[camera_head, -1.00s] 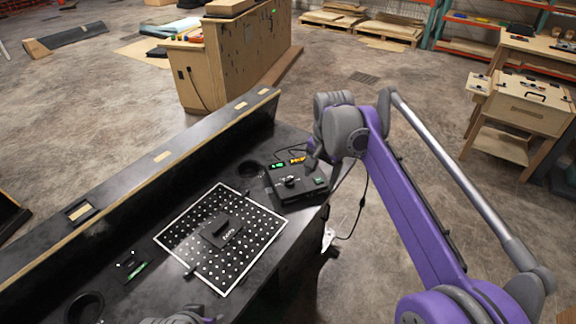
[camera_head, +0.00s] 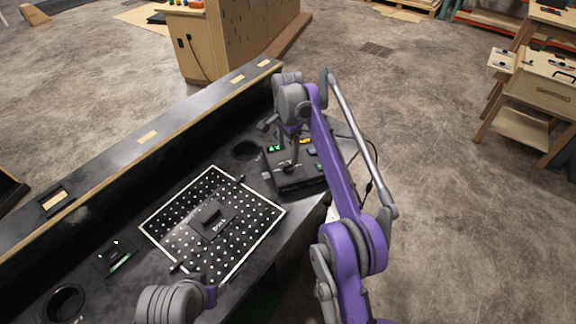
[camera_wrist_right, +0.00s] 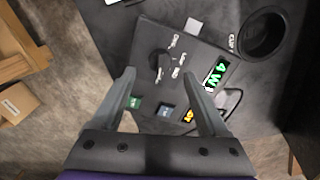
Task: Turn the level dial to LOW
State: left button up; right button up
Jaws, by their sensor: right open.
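The black console box (camera_head: 299,177) sits at the right end of the dark bench, with lit green and orange displays. In the right wrist view its dial (camera_wrist_right: 160,62) is a dark knob with small white labels around it, too small to read surely. My right gripper (camera_head: 287,160) is over the box in the head view. In the right wrist view its open fingers (camera_wrist_right: 163,84) point at the box with the dial between and just beyond the tips; contact cannot be told. My left arm (camera_head: 175,301) shows at the bottom; its fingers are not visible.
A perforated panel (camera_head: 183,199) with a white border and a dark block (camera_head: 213,219) on it lies left of the console box. A round opening (camera_head: 245,150) is beside the box.

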aim_at(288, 164)
notch_tip(288, 164, down, 6)
jog(key=shift+w+r+b, duration=0.1)
jog(key=shift+b, duration=0.45)
grip_shut()
